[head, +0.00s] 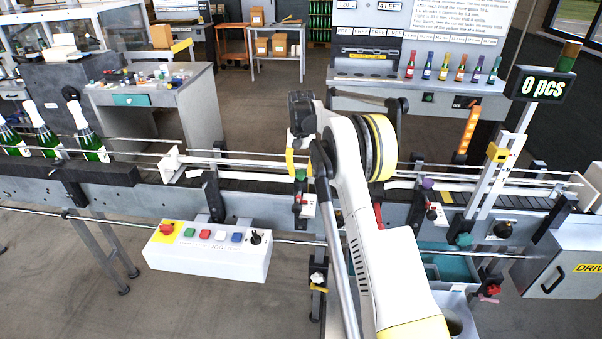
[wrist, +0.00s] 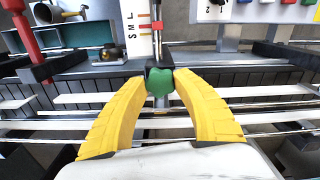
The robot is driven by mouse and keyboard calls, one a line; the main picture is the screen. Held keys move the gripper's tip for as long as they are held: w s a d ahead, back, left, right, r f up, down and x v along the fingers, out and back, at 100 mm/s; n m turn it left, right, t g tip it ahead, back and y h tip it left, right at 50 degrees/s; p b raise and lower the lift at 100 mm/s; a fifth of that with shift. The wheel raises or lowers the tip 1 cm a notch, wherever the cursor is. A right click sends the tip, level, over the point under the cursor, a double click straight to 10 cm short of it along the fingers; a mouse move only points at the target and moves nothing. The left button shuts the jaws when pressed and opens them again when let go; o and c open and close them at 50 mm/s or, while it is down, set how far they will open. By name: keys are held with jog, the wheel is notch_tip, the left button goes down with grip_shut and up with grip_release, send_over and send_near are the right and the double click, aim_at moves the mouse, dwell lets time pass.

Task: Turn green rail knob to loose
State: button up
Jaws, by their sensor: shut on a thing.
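The green rail knob (wrist: 160,82) sits between the two yellow fingers of my gripper (wrist: 162,79) in the wrist view, with a fingertip against each side. In the head view the green knob (head: 301,175) shows just under my gripper (head: 294,165), at the front rail of the conveyor. My arm hides part of the gripper there. A white scale plate (wrist: 142,32) marked S, M, L stands beside a post just beyond the knob. I cannot tell from the knob's shape whether it is tight or loose.
A purple knob (head: 428,183) is farther right along the rail. A white button box (head: 208,250) hangs in front of the conveyor. Green bottles (head: 88,140) stand at the left end. Metal rails (wrist: 60,124) run close by the fingers.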

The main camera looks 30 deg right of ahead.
aim_at(301, 172)
jog(key=n, duration=0.4)
jog(key=shift+n, duration=2.2)
jog(key=o, duration=1.2)
jog(key=shift+r, duration=0.1)
notch_tip(301, 172, up, 12)
jog(key=shift+f, duration=0.1)
